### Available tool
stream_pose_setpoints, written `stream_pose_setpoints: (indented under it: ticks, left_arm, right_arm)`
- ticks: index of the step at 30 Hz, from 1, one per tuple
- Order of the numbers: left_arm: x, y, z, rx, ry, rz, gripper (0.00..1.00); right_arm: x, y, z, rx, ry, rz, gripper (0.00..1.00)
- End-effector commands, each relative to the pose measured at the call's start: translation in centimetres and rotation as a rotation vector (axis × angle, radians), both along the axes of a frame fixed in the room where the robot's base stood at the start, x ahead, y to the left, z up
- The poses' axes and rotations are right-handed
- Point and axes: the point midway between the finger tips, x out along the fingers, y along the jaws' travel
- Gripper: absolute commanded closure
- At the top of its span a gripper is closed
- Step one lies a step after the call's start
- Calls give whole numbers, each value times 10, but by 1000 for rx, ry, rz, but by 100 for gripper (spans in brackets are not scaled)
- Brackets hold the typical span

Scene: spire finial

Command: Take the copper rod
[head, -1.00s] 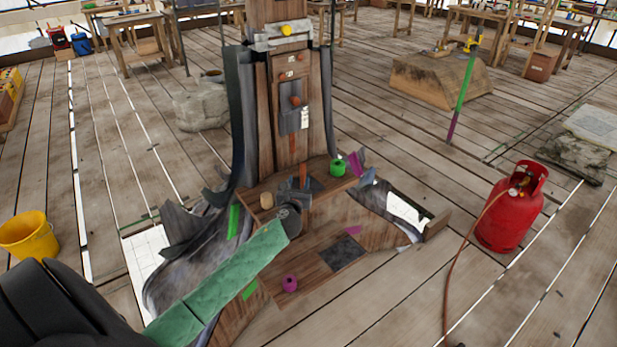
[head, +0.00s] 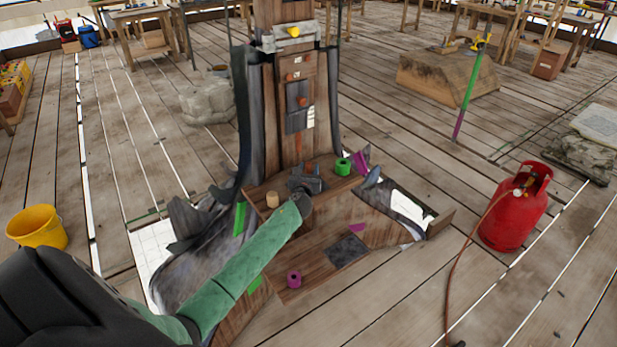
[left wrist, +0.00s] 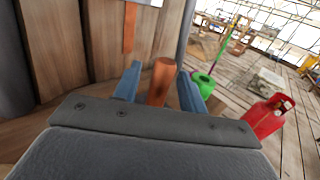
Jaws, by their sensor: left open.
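The copper rod (left wrist: 161,80) is a short, orange-brown upright cylinder in the left wrist view. It stands between the two blue-grey fingers of my left gripper (left wrist: 156,88), which are apart with gaps beside it. In the head view only a small part of the rod (head: 309,167) shows behind my left gripper (head: 308,183), by the foot of the wooden post (head: 285,105). Its lower end is hidden by the gripper. My right gripper is in neither view.
A green ring-like piece (head: 343,166) stands just right of the rod. A tan cylinder (head: 272,200) stands left of my gripper, and a magenta piece (head: 294,279) lies nearer. A red gas cylinder (head: 515,208) stands right, a yellow bucket (head: 37,228) left.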

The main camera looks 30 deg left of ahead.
Motion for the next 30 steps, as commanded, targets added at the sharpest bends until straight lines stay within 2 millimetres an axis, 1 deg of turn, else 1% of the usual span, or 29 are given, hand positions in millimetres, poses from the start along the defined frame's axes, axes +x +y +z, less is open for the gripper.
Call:
stream_pose_setpoints:
  ticks: [2, 3, 9, 19, 22, 26, 28, 30]
  left_arm:
    - [0, 0, 0, 0, 0, 0, 58]
    - [0, 0, 0, 0, 0, 0, 62]
    - [0, 0, 0, 1, 0, 0, 100]
    - [0, 0, 2, 2, -1, 0, 100]
    - [0, 1, 5, 3, -2, 0, 100]
    - [0, 1, 17, 4, -4, 0, 100]
    - [0, 1, 26, 5, -4, -2, 100]
    - [0, 1, 38, 6, -5, -2, 100]
  right_arm:
    - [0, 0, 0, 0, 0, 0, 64]
    - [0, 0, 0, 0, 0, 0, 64]
    - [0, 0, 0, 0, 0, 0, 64]
    - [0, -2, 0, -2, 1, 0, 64]
    - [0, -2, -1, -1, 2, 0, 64]
    - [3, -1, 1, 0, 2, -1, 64]
    - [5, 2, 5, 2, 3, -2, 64]
    - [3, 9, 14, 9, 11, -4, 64]
